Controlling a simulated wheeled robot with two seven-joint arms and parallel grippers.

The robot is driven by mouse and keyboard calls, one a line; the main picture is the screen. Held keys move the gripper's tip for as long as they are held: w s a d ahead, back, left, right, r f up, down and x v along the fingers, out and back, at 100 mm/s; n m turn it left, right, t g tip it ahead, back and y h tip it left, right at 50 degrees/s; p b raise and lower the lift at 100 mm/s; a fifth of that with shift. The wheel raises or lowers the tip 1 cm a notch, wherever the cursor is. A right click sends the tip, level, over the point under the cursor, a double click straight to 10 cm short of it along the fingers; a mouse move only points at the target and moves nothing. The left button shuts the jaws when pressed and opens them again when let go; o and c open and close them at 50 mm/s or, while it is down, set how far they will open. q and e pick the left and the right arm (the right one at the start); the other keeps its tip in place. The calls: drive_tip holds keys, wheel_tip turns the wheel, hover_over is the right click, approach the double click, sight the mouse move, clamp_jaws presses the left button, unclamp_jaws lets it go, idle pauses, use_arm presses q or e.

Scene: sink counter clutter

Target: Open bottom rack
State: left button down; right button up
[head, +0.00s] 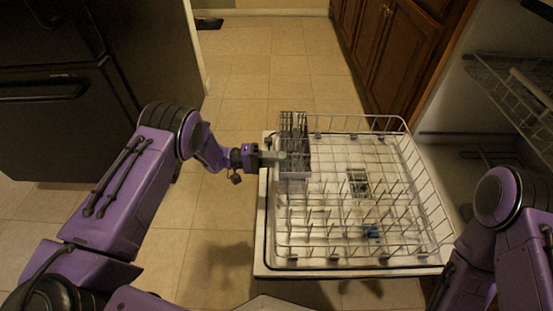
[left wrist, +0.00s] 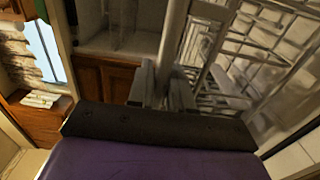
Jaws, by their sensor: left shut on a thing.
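The bottom rack (head: 325,215), a white wire rack with rows of tines, sits over the lowered dishwasher door (head: 340,271), well out to the left of the dishwasher opening. A grey cutlery basket (head: 294,150) stands at its far left corner. My left gripper (head: 268,158) is at the rack's left edge beside the basket. In the left wrist view its fingers (left wrist: 162,88) are shut on a pale bar of the rack. My right arm shows at the lower right, but its gripper is out of view.
The upper rack (head: 515,90) is inside the dishwasher at the right. Brown wooden cabinets (head: 395,45) stand behind. A dark fridge (head: 60,90) stands at the left. Tiled floor (head: 245,75) is clear beyond the rack.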

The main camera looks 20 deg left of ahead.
use_arm(q)
drive_tip(key=shift+a, duration=0.3)
drive_tip(key=c, duration=1.4)
unclamp_jaws()
drive_tip(key=shift+a, duration=0.15)
drive_tip(key=p+v, duration=0.1)
drive_tip(key=v, duration=0.9)
drive_tip(key=shift+a+p, duration=0.25)
drive_tip(key=shift+p, duration=0.05)
drive_tip(key=shift+s, duration=0.1)
